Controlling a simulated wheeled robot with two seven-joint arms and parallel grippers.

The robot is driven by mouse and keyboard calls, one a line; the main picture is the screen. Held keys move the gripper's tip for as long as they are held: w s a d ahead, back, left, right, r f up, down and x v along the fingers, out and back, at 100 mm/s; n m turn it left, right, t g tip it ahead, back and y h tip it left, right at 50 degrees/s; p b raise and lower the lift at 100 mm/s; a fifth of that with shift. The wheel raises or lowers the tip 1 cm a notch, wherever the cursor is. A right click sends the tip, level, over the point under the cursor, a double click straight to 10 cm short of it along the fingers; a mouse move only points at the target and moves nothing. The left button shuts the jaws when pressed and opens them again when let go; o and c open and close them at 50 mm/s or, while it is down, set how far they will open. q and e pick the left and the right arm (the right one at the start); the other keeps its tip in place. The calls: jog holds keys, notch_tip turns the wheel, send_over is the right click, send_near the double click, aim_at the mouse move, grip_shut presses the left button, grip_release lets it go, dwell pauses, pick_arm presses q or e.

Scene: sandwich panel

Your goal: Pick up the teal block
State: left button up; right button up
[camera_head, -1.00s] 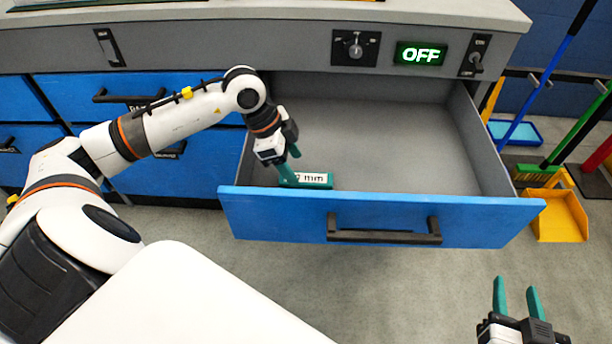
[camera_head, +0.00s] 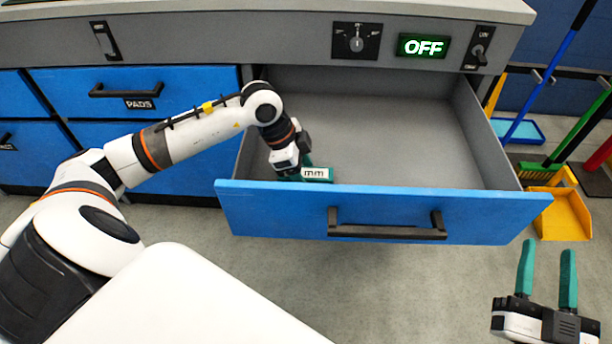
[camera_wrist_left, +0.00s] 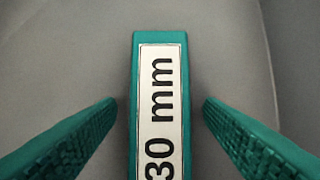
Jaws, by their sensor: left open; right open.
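The teal block (camera_head: 318,174) lies in the open drawer, near the front panel at the left. In the left wrist view the block (camera_wrist_left: 160,42) carries a white label that reads "30 mm". My left gripper (camera_head: 300,174) is down in the drawer at the block, and its fingertips are partly hidden in the head view. In the left wrist view the open teal fingers (camera_wrist_left: 160,112) stand on both sides of the block, with a gap on each side. My right gripper (camera_head: 547,262) is open and empty at the lower right, outside the drawer.
The blue drawer front (camera_head: 270,214) with its black handle (camera_head: 388,231) stands between my body and the drawer's inside. The rest of the grey drawer floor (camera_head: 400,140) is empty. A yellow dustpan (camera_head: 562,214) and brooms stand at the right.

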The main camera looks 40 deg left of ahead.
pick_arm(q)
jog(key=c, duration=1.1)
jog(key=shift+c, duration=0.2)
jog(key=shift+r, duration=0.15)
